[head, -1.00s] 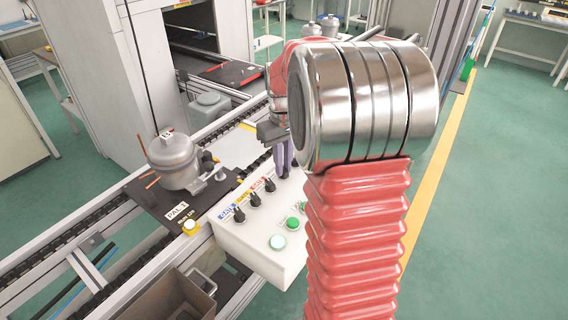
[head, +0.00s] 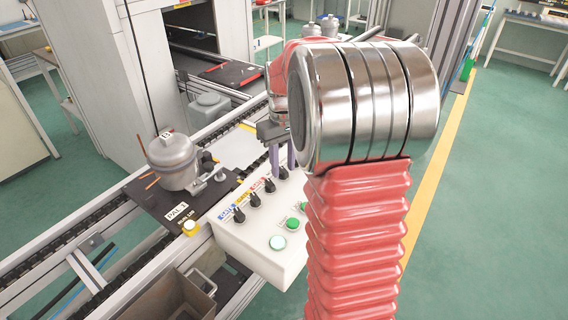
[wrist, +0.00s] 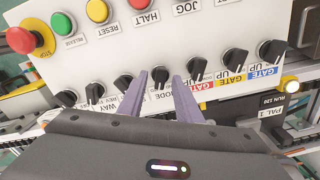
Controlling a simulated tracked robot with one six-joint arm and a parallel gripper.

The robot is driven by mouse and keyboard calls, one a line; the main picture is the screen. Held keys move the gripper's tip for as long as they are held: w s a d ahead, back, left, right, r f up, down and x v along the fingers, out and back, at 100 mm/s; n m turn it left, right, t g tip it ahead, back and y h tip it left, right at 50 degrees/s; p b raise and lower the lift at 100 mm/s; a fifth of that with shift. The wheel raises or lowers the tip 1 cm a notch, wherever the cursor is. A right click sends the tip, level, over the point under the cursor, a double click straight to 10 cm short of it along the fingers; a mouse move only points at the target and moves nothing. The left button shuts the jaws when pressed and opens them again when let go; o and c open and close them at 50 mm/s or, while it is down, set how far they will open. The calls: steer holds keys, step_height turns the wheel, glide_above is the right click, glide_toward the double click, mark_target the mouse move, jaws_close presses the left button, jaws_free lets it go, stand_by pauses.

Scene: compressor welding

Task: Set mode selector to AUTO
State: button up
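The control panel (head: 238,238) is a white box with black rotary knobs, seen upside down in the wrist view (wrist: 220,30). The mode selector (wrist: 160,76) is a black knob beside a label reading MODE. Its exact pointing direction is too small to tell. My gripper (wrist: 160,77) is open, with one purple finger on each side of this knob and small gaps visible. In the head view, my gripper (head: 283,160) is over the far part of the panel, and the selector is hidden there by the fingers and my arm.
Other black knobs (wrist: 196,70) sit close on both sides. A red emergency button (wrist: 20,40) and several coloured push buttons (wrist: 97,10) are on the panel. A compressor (head: 174,160) stands on a black pallet (head: 165,205) beside the panel.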

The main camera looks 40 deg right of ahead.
mark_target(283, 169)
step_height(283, 169, up, 14)
steer(key=shift+f, duration=0.25)
stand_by(0.3)
stand_by(0.7)
steer(key=s+a+f+t, duration=0.2)
steer(key=s+a, duration=0.7)
steer(key=a, duration=0.2)
steer(key=s+a+f+t, duration=0.3)
steer(key=s+a, duration=0.7)
steer(key=a, duration=0.1)
steer(key=shift+a+f+n+t, duration=0.15)
steer(key=shift+a+n+t, duration=0.15)
steer(key=shift+a, duration=0.05)
steer(key=shift+d, duration=0.15)
